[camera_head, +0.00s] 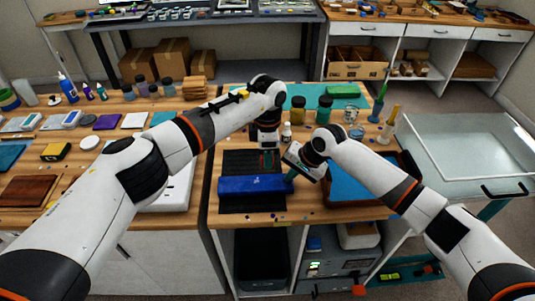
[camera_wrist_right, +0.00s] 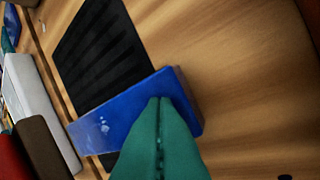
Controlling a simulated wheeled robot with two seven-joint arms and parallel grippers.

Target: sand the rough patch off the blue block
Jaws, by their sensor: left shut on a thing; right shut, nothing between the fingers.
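The blue block (camera_head: 240,187) lies across the front of a dark ribbed mat (camera_head: 238,163). In the right wrist view the blue block (camera_wrist_right: 125,115) shows a small patch of pale specks (camera_wrist_right: 104,126) on its face. My right gripper (camera_head: 289,177) is shut and empty at the block's right end. Its teal fingertips (camera_wrist_right: 160,102) overlap that end in the right wrist view; I cannot tell whether they touch. My left gripper (camera_head: 268,160) points down above the mat's right side, behind the block. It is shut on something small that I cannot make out.
A blue-lined tray (camera_head: 405,166) lies to the right, under my right arm. Jars (camera_head: 324,109) and a small white bottle (camera_head: 286,133) stand behind the grippers. A clear-walled bin (camera_head: 470,150) is at far right. Small blue bits lie along the front bench edge.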

